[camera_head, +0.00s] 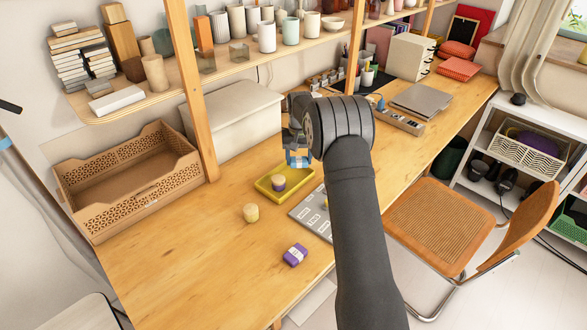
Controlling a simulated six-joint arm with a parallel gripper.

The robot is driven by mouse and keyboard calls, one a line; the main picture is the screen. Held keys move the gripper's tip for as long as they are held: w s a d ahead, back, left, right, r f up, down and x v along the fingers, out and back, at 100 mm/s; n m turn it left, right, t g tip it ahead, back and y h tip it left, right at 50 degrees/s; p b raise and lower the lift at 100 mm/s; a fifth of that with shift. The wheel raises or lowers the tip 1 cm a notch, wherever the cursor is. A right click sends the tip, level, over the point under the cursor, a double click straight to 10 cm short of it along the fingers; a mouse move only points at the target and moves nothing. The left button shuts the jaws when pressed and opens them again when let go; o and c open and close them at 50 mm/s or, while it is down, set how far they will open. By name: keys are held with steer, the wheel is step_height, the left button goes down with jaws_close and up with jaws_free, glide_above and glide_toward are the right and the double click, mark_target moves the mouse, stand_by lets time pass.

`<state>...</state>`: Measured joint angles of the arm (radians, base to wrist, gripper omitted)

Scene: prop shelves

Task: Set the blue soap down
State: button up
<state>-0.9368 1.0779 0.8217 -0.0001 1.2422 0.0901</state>
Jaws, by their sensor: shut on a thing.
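My gripper (297,150) is shut on the blue soap (298,162), a small light-blue piece that shows below the fingers. In the head view it appears just above the back right part of a yellow tray (262,190). The height of the soap above the tray is hard to judge. A small purple and cream piece (278,183) stands in the tray. Part of the soap is hidden by the fingers.
A pale yellow cylinder (251,213) and a purple wrapped block (295,255) stand on the wooden table (180,260). A grey panel (310,212) lies partly behind my arm. A wooden crate (80,190) is at left. The shelf post (192,90) rises behind; front-left table is clear.

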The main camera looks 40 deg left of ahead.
mark_target(294, 175)
steer(key=shift+s+a+f, duration=0.3)
steer(key=shift+a+f, duration=0.2)
steer(key=shift+a, duration=0.3)
steer(key=shift+f, duration=2)
steer(key=shift+f, duration=0.2)
steer(key=o, duration=1)
steer(key=shift+r, duration=0.1)
step_height(294, 175, up, 12)
steer(key=shift+r, duration=0.1)
